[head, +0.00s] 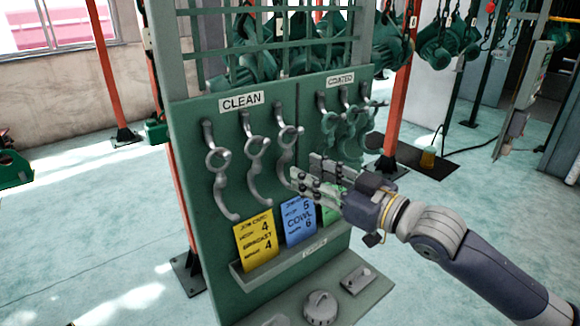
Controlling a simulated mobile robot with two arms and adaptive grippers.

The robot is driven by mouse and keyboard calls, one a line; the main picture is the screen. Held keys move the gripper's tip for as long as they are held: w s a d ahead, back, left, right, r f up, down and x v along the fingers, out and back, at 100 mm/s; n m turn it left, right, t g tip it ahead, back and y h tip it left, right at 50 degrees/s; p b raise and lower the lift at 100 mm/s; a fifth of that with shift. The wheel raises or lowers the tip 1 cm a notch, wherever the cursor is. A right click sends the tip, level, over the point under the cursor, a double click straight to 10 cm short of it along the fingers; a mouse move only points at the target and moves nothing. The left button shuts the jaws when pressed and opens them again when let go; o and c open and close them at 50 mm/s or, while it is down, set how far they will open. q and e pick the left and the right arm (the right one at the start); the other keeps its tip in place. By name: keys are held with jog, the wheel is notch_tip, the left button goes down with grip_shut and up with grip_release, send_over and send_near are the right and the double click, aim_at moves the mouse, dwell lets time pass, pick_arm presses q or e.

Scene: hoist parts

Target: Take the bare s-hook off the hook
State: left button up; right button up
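Bare grey s-hooks hang on the pegs under the CLEAN label of a green board: one at the left (219,180), one in the middle (256,170) and one at the right (285,160). My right gripper (302,168) reaches in from the right, its fingertips beside the lower part of the right bare s-hook. Its two fingers look apart, with nothing visibly held between them. They hide part of that s-hook's lower end, and I cannot tell whether they touch it. My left gripper is not in view.
Green coated s-hooks (352,130) hang close by under the COATED label. Yellow (256,240) and blue (298,219) cards stand in a holder below the hooks. A ledge with a round knob (320,306) juts out at the bottom. Open floor lies left of the board.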

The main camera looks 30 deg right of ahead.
aim_at(288, 158)
jog(key=shift+p+x, duration=1.1)
jog(key=shift+x, duration=2.05)
grip_shut()
